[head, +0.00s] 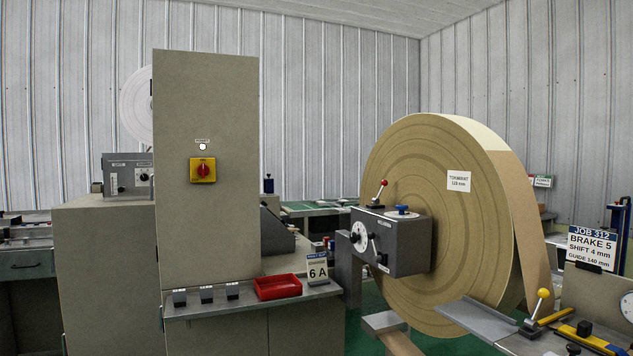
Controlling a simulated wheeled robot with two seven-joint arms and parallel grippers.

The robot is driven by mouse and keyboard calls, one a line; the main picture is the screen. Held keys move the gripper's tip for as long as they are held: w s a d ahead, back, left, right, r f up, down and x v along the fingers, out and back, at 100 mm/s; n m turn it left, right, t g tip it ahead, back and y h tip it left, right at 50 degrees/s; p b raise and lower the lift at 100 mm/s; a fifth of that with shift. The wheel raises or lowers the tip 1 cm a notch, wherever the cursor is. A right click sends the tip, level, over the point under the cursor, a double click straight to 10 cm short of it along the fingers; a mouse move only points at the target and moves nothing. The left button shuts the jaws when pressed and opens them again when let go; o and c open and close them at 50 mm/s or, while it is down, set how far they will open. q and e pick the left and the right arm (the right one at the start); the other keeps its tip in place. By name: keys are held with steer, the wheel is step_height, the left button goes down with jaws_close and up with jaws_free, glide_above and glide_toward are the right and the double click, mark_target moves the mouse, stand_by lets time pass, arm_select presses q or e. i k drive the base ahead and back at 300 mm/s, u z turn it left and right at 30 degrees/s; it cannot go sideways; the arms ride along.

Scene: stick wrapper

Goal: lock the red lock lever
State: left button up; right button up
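A lever with a red ball knob (384,183) stands on top of a grey control box (404,243) in the middle right of the head view. Its thin rod tilts a little to the right, up from a dark base. A blue knob (402,210) sits beside it on the same box. The box's front has a white dial (357,236) with a black knob and small dark handles. The box stands in front of a large tan paper roll (420,170). Neither of my grippers shows in this view.
A tall grey-beige cabinet (205,90) with a red switch on a yellow plate (203,170) stands left of the box. A yellow-ball lever (543,294) and a job sign (592,246) are at right.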

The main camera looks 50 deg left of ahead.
mark_target(384, 183)
steer(key=u, duration=1.25)
